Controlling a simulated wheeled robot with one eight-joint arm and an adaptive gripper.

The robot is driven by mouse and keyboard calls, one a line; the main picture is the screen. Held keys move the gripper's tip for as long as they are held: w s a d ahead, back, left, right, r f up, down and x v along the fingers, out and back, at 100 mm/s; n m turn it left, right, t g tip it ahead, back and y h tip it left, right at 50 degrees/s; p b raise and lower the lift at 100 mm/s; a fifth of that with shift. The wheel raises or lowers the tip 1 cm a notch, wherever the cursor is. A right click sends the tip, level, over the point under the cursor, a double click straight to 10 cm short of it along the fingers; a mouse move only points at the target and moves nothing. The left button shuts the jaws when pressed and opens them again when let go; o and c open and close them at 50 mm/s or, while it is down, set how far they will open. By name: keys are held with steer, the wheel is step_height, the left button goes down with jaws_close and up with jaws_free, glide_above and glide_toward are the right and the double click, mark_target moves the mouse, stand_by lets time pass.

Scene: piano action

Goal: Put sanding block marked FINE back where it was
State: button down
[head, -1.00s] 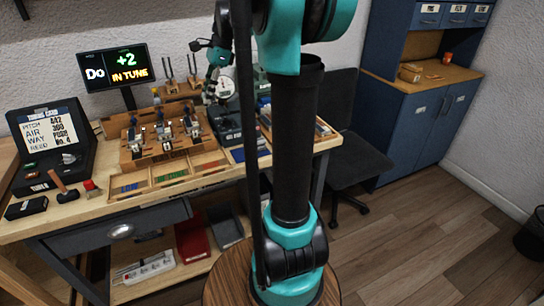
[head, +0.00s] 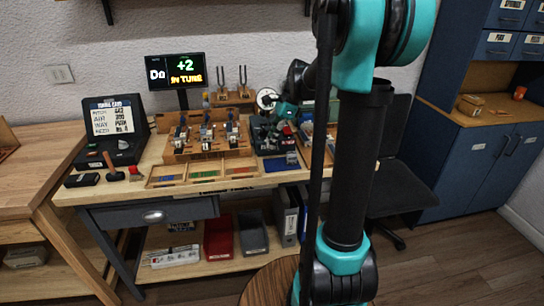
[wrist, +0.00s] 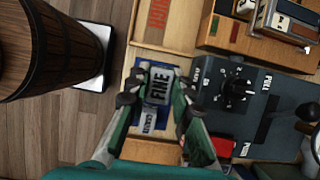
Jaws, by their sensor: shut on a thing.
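The sanding block marked FINE (wrist: 158,86) is grey with dark lettering and shows in the wrist view. My gripper (wrist: 157,92) is shut on it, one finger on each side. I cannot tell whether the block touches the surface. In the head view my gripper (head: 286,120) is partly hidden among the bench items, and the block is not clear there.
A dark device with a knob (wrist: 236,88) stands close on the right of my gripper. A wooden rack (wrist: 262,38) is at upper right. In the head view, a wooden action stand (head: 208,146) and a tuning display (head: 175,70) are to the left. A chair (head: 405,180) stands right.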

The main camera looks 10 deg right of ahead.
steer(key=shift+f, duration=3.5)
steer(key=c, duration=1.3)
jaws_free()
steer(key=shift+f, duration=0.1)
steer(key=shift+c, duration=0.2)
steer(key=v, duration=1.1)
steer(key=s+f+n+t+h, duration=0.2)
steer(key=s+f+n, duration=0.6)
steer(key=s, duration=0.3)
steer(key=s+f+n+t+h, duration=0.2)
steer(key=s+f+n, duration=0.6)
steer(key=s+n, duration=0.2)
steer(key=shift+s, duration=0.5)
